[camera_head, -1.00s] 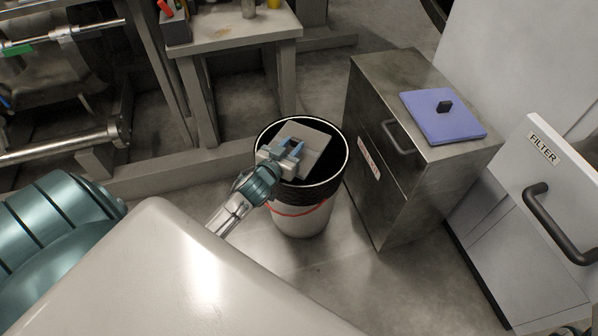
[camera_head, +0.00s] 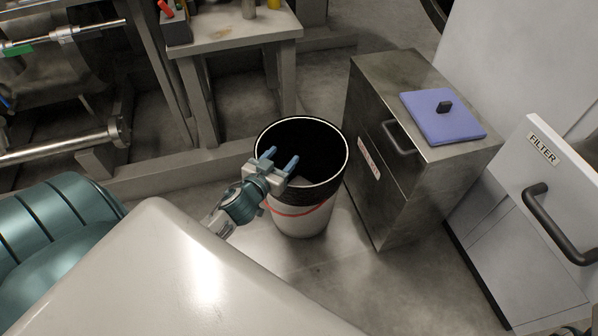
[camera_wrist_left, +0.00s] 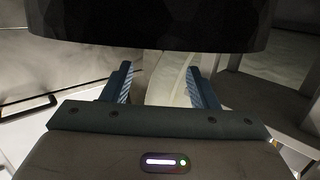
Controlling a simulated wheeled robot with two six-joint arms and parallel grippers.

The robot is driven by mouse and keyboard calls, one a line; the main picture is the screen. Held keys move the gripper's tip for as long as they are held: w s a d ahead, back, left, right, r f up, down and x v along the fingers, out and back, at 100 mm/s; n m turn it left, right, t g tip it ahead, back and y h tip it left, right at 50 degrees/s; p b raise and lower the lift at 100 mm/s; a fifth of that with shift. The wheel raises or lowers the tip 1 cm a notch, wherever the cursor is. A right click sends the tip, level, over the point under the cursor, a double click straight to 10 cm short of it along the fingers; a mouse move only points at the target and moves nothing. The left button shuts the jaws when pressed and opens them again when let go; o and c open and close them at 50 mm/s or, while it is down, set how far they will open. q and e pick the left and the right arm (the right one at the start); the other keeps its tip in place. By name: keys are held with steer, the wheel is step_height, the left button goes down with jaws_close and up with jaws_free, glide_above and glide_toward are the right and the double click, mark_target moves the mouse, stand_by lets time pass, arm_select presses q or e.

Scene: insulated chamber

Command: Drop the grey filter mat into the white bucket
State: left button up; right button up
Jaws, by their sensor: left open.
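The white bucket (camera_head: 301,219) stands on the floor in the middle of the head view, with a black lining and a red band. My left gripper (camera_head: 280,160) is open and empty at the bucket's near left rim, its fingers over the mouth. The rest of the mat is hidden by the rim and gripper. In the left wrist view, the open jaws (camera_wrist_left: 160,85) have nothing between them, and the dark bucket lining (camera_wrist_left: 150,25) fills the top.
A metal cabinet (camera_head: 395,190) with a purple lid (camera_head: 443,117) on top stands close to the bucket's right. A white panel labelled FILTER (camera_head: 543,150) is at the far right. A small table (camera_head: 235,27) stands behind the bucket. Some floor in front is clear.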

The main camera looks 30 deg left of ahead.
arm_select(q)
steer(key=s, duration=0.4)
steer(key=shift+s+d+r, duration=0.15)
steer(key=shift+s+r, duration=0.2)
